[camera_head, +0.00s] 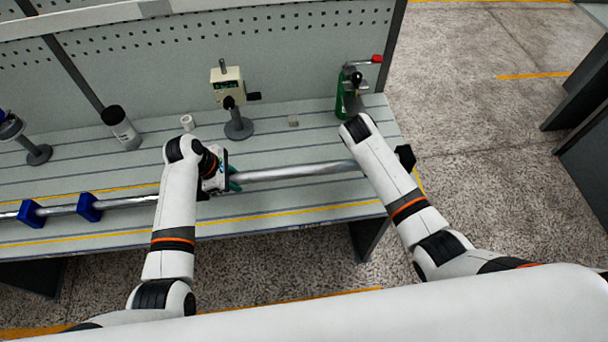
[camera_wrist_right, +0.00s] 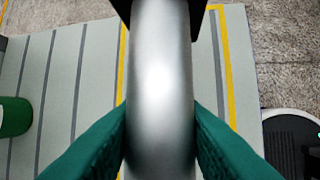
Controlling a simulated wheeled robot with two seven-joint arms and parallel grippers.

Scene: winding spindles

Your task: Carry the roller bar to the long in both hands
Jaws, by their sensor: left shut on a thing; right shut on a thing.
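The silver roller bar (camera_head: 300,171) lies across the right half of the bench in the head view, with a black end (camera_head: 405,157) at the right. My left gripper (camera_head: 226,181) is shut on its left part. My right gripper is hidden behind its own arm in the head view. In the right wrist view, the green fingers of my right gripper (camera_wrist_right: 160,135) are shut on the roller bar (camera_wrist_right: 158,75), one on each side. A thinner silver bar (camera_head: 128,202) with two blue blocks (camera_head: 89,207) lies to the left; my left arm hides whether the two bars meet.
On the bench (camera_head: 150,230) stand a beige device on a post (camera_head: 227,87), a dark-capped cylinder (camera_head: 121,129), a white ring (camera_head: 187,122) and a green bottle-like item (camera_head: 344,100). A perforated panel (camera_head: 290,45) rises behind. Open floor (camera_head: 470,130) lies right of the bench.

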